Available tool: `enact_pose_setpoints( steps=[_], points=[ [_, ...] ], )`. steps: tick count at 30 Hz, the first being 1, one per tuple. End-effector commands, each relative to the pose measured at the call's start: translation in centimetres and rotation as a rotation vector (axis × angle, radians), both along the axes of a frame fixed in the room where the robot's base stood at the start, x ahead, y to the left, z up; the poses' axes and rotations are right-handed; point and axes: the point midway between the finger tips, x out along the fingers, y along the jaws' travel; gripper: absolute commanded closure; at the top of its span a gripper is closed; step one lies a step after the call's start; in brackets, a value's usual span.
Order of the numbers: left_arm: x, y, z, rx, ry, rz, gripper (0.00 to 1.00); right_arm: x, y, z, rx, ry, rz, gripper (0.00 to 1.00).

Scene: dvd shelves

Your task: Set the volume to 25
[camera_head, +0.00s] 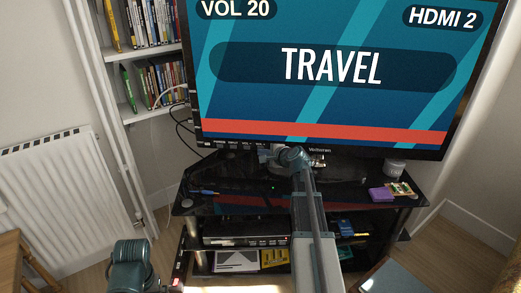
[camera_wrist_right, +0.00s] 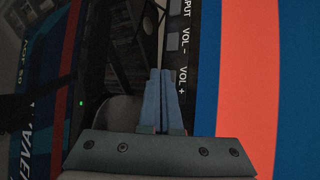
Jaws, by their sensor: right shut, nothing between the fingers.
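The television (camera_head: 330,108) shows "VOL 20" at its top left, "HDMI 2" at its top right and "TRAVEL" in the middle. Button labels run along its lower bezel. My right gripper (camera_head: 268,154) is at the underside of that bezel, left of the brand name. In the right wrist view the shut, empty fingers (camera_wrist_right: 160,72) point along the bezel (camera_wrist_right: 178,45), with their tips beside the "VOL +" label (camera_wrist_right: 182,80). "VOL -" (camera_wrist_right: 173,32) is further up. The fingers hide the button, so contact cannot be told. My left gripper is out of view.
A black glass stand (camera_head: 225,178) is under the television, with a purple box (camera_head: 380,194) and a small jar (camera_head: 395,167) at its right. A media player (camera_head: 245,234) is on the shelf below. A bookshelf (camera_head: 125,60) and radiator (camera_head: 65,190) are on the left.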

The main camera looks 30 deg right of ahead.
Motion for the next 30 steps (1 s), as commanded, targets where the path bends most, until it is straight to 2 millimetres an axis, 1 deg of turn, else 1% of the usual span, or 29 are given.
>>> enact_pose_setpoints(
  steps=[30],
  points=[
    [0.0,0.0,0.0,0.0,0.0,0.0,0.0,0.57,-0.43,0.0,0.0,0.0,0.0,1.0]
  ],
)
